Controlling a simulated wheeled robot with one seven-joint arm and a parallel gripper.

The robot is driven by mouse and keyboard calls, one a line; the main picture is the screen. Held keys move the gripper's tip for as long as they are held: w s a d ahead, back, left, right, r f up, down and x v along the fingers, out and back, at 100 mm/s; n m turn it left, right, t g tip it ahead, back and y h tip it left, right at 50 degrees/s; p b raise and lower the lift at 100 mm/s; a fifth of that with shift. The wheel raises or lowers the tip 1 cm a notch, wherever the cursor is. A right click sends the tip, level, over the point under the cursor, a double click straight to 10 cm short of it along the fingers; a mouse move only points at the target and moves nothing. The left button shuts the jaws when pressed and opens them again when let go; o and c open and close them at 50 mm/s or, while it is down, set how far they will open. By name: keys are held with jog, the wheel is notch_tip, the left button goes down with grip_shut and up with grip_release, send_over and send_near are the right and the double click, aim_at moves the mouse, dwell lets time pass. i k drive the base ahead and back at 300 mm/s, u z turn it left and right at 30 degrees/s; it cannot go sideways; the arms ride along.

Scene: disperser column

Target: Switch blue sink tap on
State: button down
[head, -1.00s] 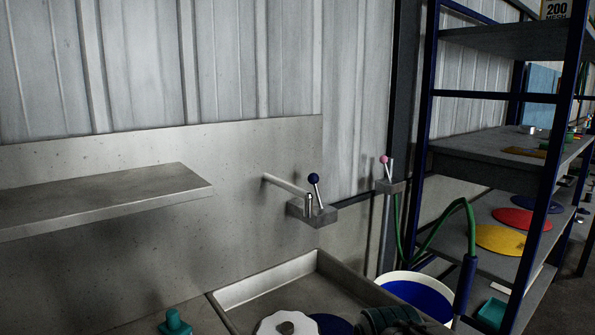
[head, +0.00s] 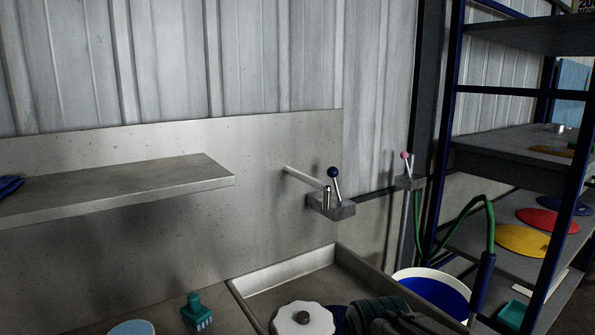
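The blue sink tap is a lever with a dark blue ball knob (head: 334,172) on a grey metal tap block (head: 331,207) at the wall, right of centre in the head view. Its lever stands nearly upright, tilted a little to the left at the top. A short metal spout piece (head: 326,195) stands beside it, and a pipe (head: 303,177) runs from the block to the back panel. The sink basin (head: 285,270) lies below.
A metal shelf (head: 120,188) juts out at left. A pink-knobbed lever (head: 405,156) with a green hose (head: 455,222) is to the right, near a blue-and-white bucket (head: 433,290) and a blue-framed rack (head: 452,130). A white scalloped disc (head: 303,319) lies in the sink.

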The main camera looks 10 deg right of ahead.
aim_at(332, 172)
jog(key=u, duration=3.1)
jog(key=k, duration=1.5)
jog(key=z, duration=2.25)
jog(key=i, duration=0.5)
jog(key=z, duration=0.05)
